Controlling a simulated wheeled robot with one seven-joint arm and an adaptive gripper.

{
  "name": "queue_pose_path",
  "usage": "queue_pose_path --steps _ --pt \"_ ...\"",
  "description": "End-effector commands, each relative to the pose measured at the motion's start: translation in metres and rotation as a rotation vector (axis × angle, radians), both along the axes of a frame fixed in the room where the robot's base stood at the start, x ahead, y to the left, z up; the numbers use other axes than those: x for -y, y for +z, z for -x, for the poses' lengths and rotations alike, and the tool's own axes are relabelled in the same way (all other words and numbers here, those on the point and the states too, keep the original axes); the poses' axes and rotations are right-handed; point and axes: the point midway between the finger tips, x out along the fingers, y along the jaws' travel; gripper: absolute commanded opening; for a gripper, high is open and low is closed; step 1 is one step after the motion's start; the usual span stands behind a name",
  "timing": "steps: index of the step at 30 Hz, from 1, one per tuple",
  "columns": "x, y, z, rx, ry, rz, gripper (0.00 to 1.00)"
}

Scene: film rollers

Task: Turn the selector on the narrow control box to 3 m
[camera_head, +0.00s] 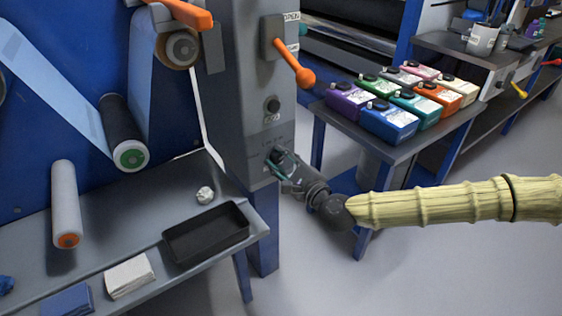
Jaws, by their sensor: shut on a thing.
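The narrow control box (248,85) is a grey upright column in the upper middle of the head view. Its selector sits low on the front face, where my gripper (277,158) is. My gripper is shut at the selector, with its fingertips against the panel. The selector itself is mostly hidden behind the fingers, so its pointer and setting cannot be read.
Left of the box are film rollers (123,140) and a grey shelf with a black tray (206,233), a crumpled white ball (205,195) and folded cloths (129,276). At right, a table (398,152) holds several coloured ink containers (389,124). Open floor lies below my arm.

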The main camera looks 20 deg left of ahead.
Motion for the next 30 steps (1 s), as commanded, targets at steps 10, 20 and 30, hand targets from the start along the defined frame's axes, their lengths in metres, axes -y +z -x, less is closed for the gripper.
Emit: queue_pose_path --steps 10,20,30 --pt "0.0002 -0.0016 0.0006 -0.012 0.001 -0.006 0.09" --pt "-0.0002 -0.0011 0.0004 -0.01 0.001 -0.006 0.54" --pt "0.0035 -0.0006 0.0029 -0.01 0.001 -0.007 0.54"
